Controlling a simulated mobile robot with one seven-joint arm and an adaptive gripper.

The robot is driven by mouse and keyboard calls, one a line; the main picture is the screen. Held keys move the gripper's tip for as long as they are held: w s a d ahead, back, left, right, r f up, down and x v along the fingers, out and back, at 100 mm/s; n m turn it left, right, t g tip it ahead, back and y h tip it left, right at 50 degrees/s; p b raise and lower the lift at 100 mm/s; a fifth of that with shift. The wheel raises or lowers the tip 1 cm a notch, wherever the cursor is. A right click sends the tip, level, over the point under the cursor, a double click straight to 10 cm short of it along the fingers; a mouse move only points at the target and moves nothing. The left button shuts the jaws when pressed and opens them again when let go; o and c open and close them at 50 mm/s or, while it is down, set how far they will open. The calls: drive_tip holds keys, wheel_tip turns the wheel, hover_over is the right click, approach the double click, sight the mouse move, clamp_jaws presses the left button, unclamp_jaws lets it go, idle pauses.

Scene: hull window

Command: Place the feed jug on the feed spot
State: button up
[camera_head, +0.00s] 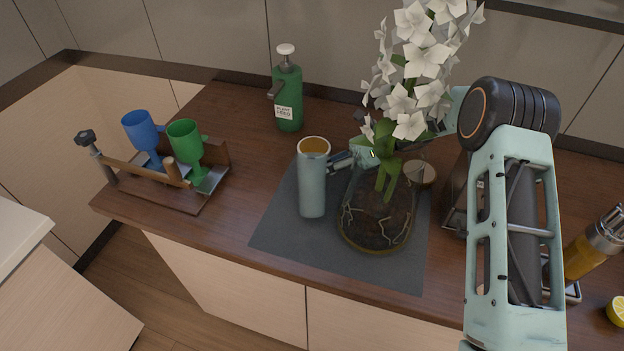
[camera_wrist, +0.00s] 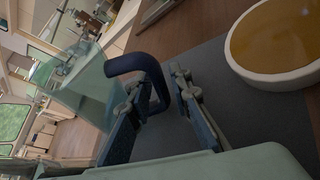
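The feed jug appears to be the tall pale blue-grey vessel (camera_head: 312,185) with an amber top, upright over the grey mat (camera_head: 290,240). My gripper (camera_head: 343,162) is at its right side, partly hidden by the orchid. A translucent greenish body (camera_wrist: 85,85) shows beyond the handle. Whether the jug's base touches the mat is unclear. I cannot pick out a marked feed spot.
A white orchid in a clear pot (camera_head: 375,225) stands close right of the jug. A small round cup (camera_head: 420,174) is behind it. A green plant-feed pump bottle (camera_head: 288,98) stands at the back. A wooden rack (camera_head: 150,190) holds blue and green goblets. Counter between rack and mat is clear.

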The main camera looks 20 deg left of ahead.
drive_tip(key=shift+s+a, duration=0.1)
drive_tip(key=shift+a, duration=0.05)
drive_tip(key=shift+c, duration=0.4)
clamp_jaws()
